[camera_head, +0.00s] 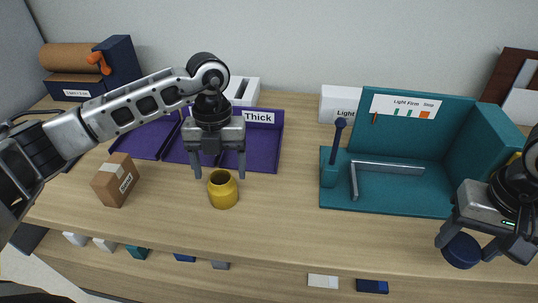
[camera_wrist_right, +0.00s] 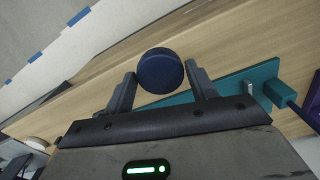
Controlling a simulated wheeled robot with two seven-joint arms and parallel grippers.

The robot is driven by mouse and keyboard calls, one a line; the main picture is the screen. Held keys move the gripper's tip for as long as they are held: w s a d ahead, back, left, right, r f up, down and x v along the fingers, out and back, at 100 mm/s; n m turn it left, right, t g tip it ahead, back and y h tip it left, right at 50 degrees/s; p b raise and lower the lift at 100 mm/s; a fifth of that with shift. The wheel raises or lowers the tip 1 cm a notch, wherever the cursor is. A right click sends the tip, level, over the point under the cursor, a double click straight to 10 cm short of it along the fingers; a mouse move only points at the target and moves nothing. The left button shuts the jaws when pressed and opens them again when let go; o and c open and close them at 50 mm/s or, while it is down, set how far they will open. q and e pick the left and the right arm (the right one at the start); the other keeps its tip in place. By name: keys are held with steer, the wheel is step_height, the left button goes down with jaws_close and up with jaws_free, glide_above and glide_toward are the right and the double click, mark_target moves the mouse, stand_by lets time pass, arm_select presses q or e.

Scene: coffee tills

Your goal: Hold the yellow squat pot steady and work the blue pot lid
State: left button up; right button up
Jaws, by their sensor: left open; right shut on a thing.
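The yellow squat pot (camera_head: 223,192) stands upright on the wooden counter in the head view, its open mouth facing up with no lid on it. My left gripper (camera_head: 220,175) is open above it, pointing down, with one finger to each side of the pot's upper part. I cannot tell whether the fingers touch it. The blue pot lid (camera_head: 461,252) is a dark round disc at the far right. My right gripper (camera_head: 465,246) is shut on it, near the counter's front edge. The lid also shows between the fingers in the right wrist view (camera_wrist_right: 160,72).
A purple tray (camera_head: 264,145) stands behind the pot, and a small cardboard box (camera_head: 115,180) stands to its left. A teal station (camera_head: 395,205) with a metal bar and a dark-knobbed lever lies between the grippers. The counter in front of it is clear.

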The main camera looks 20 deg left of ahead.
mark_target(223, 187)
arm_select(q)
steer(key=f+b, duration=0.1)
steer(key=f, duration=0.1)
steer(key=f+b, duration=0.1)
steer(key=f, duration=0.1)
steer(key=f+b, duration=0.1)
steer(key=f, duration=0.1)
steer(key=shift+s+d+b, duration=0.2)
steer(key=shift+s+b, duration=0.15)
steer(key=shift+s, duration=0.05)
arm_select(e)
step_height(223, 187, down, 4)
steer(key=shift+f, duration=0.15)
arm_select(q)
steer(key=c, duration=1.2)
arm_select(e)
steer(key=shift+w, duration=0.1)
arm_select(q)
steer(key=o, duration=1.4)
steer(key=shift+r, duration=0.1)
